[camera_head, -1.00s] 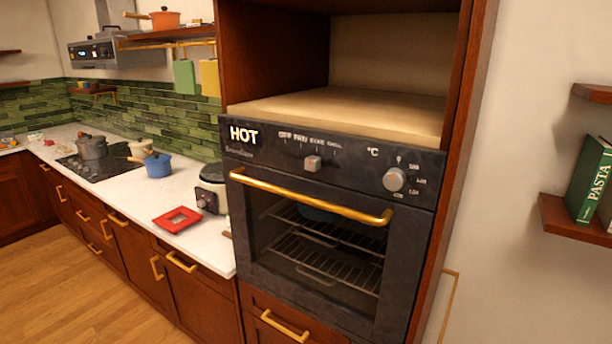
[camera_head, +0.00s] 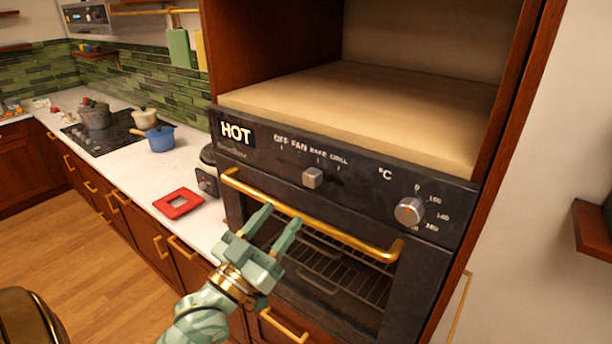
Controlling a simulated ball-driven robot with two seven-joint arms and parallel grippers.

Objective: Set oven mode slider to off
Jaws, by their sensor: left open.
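The oven mode slider is a small grey square knob (camera_head: 312,177) on the dark oven's control panel (camera_head: 350,185). Above it are the labels OFF, FAN, BAKE and GRILL, from left to right. The knob sits to the right of OFF and appears to be below BAKE. My left gripper (camera_head: 281,215) is pale green, open and empty. It is in front of the oven door, below and left of the knob, with its fingers pointing up. In the picture its fingers overlap the gold door handle (camera_head: 340,234); I cannot tell whether they touch it. My right gripper is not in view.
A round temperature knob (camera_head: 409,211) is on the right of the panel, and a HOT display (camera_head: 237,133) on the left. The handle juts out below the panel. An open wooden shelf (camera_head: 370,105) lies above. The counter on the left holds a red square (camera_head: 160,205) and pots.

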